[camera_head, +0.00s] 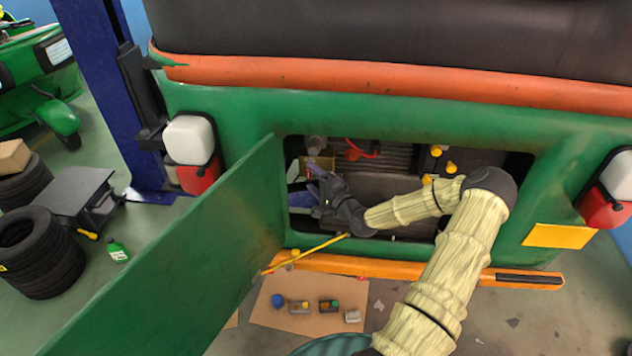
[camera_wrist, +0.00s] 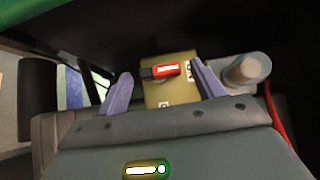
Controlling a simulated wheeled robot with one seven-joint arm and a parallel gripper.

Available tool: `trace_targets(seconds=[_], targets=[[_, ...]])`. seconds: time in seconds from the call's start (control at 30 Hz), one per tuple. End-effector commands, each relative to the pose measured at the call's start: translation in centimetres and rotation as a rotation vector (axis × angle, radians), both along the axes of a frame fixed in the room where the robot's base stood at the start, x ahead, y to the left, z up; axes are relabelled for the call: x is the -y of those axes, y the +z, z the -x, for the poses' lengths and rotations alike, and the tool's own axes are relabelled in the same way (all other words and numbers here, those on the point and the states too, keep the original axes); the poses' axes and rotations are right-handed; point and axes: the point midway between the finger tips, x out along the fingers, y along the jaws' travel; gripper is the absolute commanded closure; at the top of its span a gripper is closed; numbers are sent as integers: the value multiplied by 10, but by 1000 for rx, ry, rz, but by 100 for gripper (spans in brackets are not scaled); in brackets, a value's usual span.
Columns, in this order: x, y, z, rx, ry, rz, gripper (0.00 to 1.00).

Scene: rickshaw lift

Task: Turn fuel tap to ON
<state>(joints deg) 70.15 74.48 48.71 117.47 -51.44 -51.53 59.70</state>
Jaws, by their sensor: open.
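The fuel tap (camera_wrist: 160,71) shows in the wrist view as a red lever with a white stripe and a dark end, lying nearly level on a brass-coloured plate (camera_wrist: 178,92). The plate carries partly hidden markings at its right edge and lower left. My gripper (camera_wrist: 160,82) is open, its purple fingers on either side of the plate and the lever between them in the picture. I cannot tell whether either finger touches the lever. In the head view my gripper (camera_head: 316,180) is inside the rickshaw's open rear compartment, at its left side.
A grey cylindrical fitting (camera_wrist: 245,73) stands right of the tap, near a red cable (camera_wrist: 274,108). The green hatch door (camera_head: 190,255) hangs open at the left. A yellow rod (camera_head: 305,254) crosses the compartment's lower edge. Small parts lie on a cardboard sheet (camera_head: 325,318) below.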

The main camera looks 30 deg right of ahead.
Motion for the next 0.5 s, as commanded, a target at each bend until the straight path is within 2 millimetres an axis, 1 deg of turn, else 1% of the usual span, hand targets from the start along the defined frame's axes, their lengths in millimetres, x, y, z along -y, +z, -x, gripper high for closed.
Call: trace_targets(seconds=[0.13, 0.23, 0.37, 0.5], targets=[[2, -1, 6, 0, 0, 0, 33], [4, -2, 16, 0, -1, 0, 33], [9, -3, 38, 0, -3, 0, 33], [14, -3, 66, -1, -3, 0, 33]])
